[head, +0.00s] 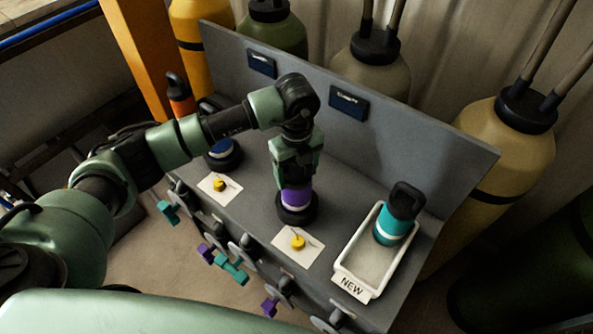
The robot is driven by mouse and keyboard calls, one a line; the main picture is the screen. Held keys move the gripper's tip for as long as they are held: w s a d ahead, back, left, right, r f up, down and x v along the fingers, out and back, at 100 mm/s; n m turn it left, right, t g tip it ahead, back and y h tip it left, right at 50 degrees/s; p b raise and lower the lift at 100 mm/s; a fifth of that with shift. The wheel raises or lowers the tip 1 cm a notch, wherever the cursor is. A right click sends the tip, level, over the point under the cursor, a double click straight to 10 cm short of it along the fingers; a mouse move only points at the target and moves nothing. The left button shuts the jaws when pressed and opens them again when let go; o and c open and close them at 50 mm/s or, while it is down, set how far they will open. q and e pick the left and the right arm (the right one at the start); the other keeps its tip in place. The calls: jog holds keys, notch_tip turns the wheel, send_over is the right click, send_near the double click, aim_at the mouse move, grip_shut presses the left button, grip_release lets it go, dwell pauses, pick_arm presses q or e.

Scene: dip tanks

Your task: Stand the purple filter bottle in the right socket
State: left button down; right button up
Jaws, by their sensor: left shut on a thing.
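My left gripper (296,180) points down from above and is shut on the purple filter bottle (296,196). Only a purple and pale band of the bottle shows below the fingers; its top is hidden by the gripper. The bottle looks upright, with its lower end inside the black ring of the right socket (297,214). I cannot tell whether it is fully seated. The left socket (226,164) holds a blue bottle (221,147) with a pale band, partly hidden behind my left arm. My right gripper is not in view.
A white tray (343,262) labelled NEW holds a teal bottle (394,222) at the right. An orange bottle (181,101) stands at the far left. Yellow knobs on white cards (219,186) (297,242) sit at the front. A grey back panel (420,125) rises behind.

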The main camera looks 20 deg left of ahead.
pick_arm(q)
jog(key=shift+f, duration=0.15)
jog(key=shift+c, duration=0.9)
grip_release()
jog(key=shift+r, duration=0.35)
notch_tip(320, 180, up, 11)
jog(key=b, duration=0.3)
jog(key=shift+r+b, duration=0.15)
jog(key=shift+b, duration=0.25)
jog(key=shift+r, duration=0.25)
